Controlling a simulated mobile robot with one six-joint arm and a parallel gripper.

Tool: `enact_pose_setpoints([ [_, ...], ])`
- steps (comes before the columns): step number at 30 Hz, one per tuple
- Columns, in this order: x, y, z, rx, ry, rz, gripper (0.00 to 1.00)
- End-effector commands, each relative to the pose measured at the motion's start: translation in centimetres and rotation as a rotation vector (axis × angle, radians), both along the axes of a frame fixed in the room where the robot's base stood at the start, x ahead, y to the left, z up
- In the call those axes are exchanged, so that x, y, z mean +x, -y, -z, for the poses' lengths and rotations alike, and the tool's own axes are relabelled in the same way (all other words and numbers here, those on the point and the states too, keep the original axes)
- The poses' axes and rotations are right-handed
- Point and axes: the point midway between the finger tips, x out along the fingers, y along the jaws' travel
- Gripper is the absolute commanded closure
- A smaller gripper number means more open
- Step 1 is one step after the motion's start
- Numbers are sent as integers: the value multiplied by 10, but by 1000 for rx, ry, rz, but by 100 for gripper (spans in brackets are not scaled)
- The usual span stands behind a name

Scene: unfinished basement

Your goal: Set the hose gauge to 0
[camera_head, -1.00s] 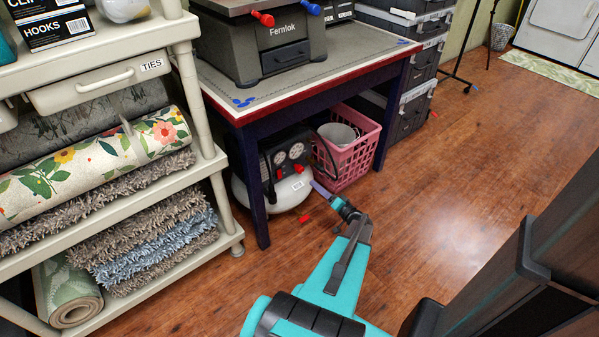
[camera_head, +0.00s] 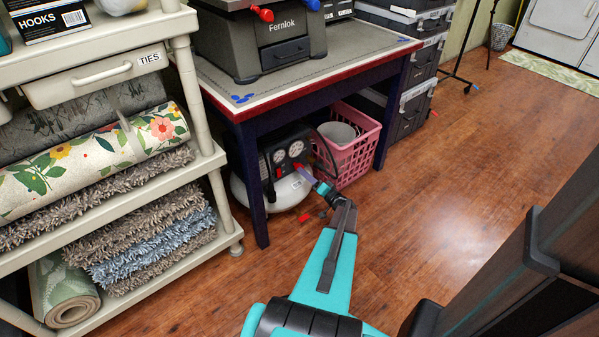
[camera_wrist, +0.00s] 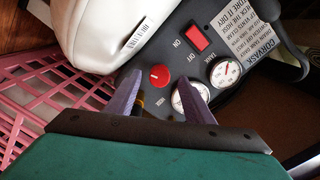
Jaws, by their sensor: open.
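The compressor has a white tank (camera_head: 285,194) and a dark panel, and stands on the floor under the workbench. Two round white gauges (camera_head: 287,153) show on its panel. In the wrist view, the tank gauge (camera_wrist: 225,72) is clear of my fingers. The other gauge (camera_wrist: 187,95), likely the hose gauge, is partly hidden by the right finger; its reading cannot be told. A red knob (camera_wrist: 159,77) with a white mark sits between my fingertips in the picture; contact cannot be told. My gripper (camera_wrist: 160,84) is open, its purple fingers (camera_head: 306,177) close to the panel.
A red switch (camera_wrist: 198,40) sits above the knob on the panel. A pink basket (camera_head: 352,158) stands right beside the compressor. The workbench leg (camera_head: 250,185) stands in front of it, at left. A shelf with rugs (camera_head: 150,245) is at left. Floor at right is open.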

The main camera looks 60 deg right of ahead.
Motion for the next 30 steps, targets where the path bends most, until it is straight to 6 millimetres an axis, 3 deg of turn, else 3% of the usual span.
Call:
enact_pose_setpoints([
  [9, 39, 13, 1, -1, 1, -1, 52],
  [24, 48, 17, 0, 0, 0, 1, 52],
  [30, 48, 17, 0, 0, 0, 2, 86],
])
